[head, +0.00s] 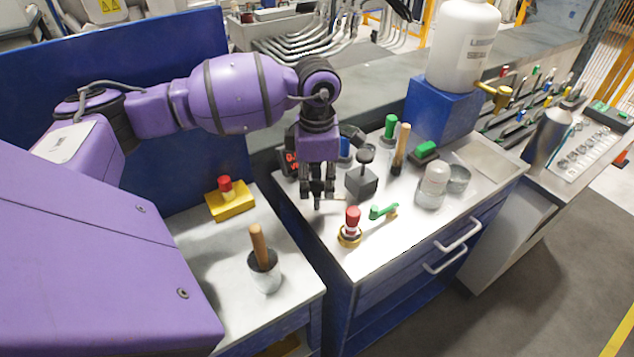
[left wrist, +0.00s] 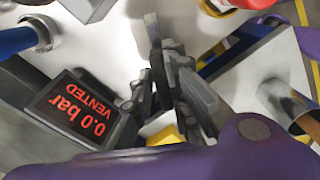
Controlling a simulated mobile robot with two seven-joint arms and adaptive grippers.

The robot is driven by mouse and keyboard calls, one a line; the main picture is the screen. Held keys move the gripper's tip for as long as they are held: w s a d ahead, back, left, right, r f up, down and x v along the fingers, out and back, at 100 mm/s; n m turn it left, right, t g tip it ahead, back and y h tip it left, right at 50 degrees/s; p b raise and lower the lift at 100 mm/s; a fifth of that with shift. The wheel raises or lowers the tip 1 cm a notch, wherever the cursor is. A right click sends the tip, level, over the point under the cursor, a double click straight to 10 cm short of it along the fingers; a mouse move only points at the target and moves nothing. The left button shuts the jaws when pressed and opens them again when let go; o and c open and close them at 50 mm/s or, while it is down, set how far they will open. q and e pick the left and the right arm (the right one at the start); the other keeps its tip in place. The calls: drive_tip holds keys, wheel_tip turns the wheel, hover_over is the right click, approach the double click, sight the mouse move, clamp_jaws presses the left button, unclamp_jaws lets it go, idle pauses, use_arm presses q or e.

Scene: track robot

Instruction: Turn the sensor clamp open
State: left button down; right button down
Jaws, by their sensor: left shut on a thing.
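My left gripper (head: 317,200) points down over the left part of the bright bench top, in front of a small dark display (head: 291,162). Its fingers (left wrist: 168,55) are close together in the left wrist view. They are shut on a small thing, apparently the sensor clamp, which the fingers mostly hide. I cannot tell how far the clamp is turned. The display (left wrist: 82,112) reads "0.0 bar VENTED" in red, upside down in the left wrist view. My right gripper is not in view.
A grey block (head: 361,183) with a black knob stands right of the gripper. A red-topped knob (head: 352,222) and a green-handled valve (head: 381,211) are in front. A cup with a wooden handle (head: 264,272) and a yellow box with a red button (head: 229,200) stand on the left cabinet.

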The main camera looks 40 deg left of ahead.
use_arm(q)
drive_tip(key=n, duration=0.6)
drive_tip(key=shift+r+p, duration=0.1)
drive_tip(key=shift+p, duration=0.25)
idle(0.4)
drive_tip(key=c, duration=1.7)
unclamp_jaws()
wheel_tip(320, 180, up, 12)
drive_tip(key=shift+f, duration=0.1)
